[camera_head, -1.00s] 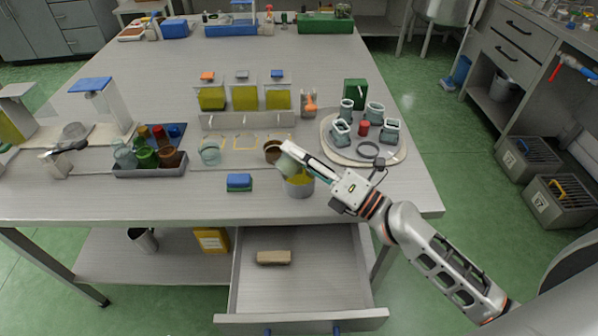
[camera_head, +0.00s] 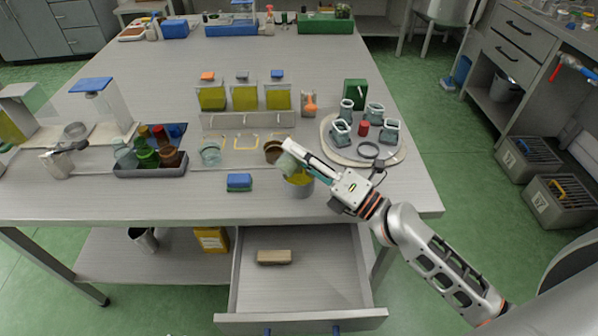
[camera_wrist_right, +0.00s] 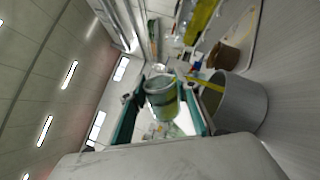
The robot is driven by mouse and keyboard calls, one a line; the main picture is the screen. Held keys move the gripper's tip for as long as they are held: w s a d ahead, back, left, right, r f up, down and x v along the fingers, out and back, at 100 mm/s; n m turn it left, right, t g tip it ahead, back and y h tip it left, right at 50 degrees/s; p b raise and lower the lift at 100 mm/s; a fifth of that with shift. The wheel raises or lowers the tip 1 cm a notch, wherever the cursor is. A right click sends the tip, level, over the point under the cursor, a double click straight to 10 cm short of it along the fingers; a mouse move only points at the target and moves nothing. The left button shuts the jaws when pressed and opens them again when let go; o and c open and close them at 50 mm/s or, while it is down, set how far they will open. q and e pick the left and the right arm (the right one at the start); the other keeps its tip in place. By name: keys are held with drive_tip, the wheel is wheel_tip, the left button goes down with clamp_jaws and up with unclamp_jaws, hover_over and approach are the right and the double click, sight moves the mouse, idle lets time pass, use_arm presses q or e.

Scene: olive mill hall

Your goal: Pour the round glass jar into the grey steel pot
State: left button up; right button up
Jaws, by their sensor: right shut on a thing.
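My right gripper (camera_head: 289,158) is shut on the round glass jar (camera_head: 287,165) and holds it tilted above the grey steel pot (camera_head: 302,189). In the right wrist view the jar (camera_wrist_right: 162,100) sits between the fingers with yellow-green liquid inside. There the pot (camera_wrist_right: 243,104) is right beside the jar, its opening facing it. A yellow streak runs from near the jar's mouth toward the pot's rim. The gripper hides part of the pot in the head view, and the liquid level in the pot is not clear. My left gripper is not in view.
A brown bowl (camera_head: 274,150) stands close behind the pot, with a blue sponge (camera_head: 239,181) to its left. A round board (camera_head: 338,154) with several small jars lies to the right. Square yellow-filled containers (camera_head: 245,97) stand behind. An open drawer (camera_head: 330,285) juts out below the table's front edge.

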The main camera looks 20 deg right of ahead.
drive_tip(key=shift+w+d+r+m+t+h+p, duration=0.1)
drive_tip(key=shift+m+t+h+p, duration=0.2)
drive_tip(key=shift+m, duration=0.8)
idle(1.0)
drive_tip(key=shift+r+m+t, duration=0.1)
drive_tip(key=shift+m+t, duration=0.2)
drive_tip(key=shift+m, duration=0.8)
idle(1.0)
drive_tip(key=shift+w+d+m+t+h+b, duration=0.1)
drive_tip(key=shift+m+t+h+b, duration=0.2)
drive_tip(key=shift+m, duration=0.45)
drive_tip(key=shift+d+m+h+b, duration=0.1)
drive_tip(key=shift+m+h, duration=0.3)
drive_tip(key=shift+m, duration=0.35)
idle(1.4)
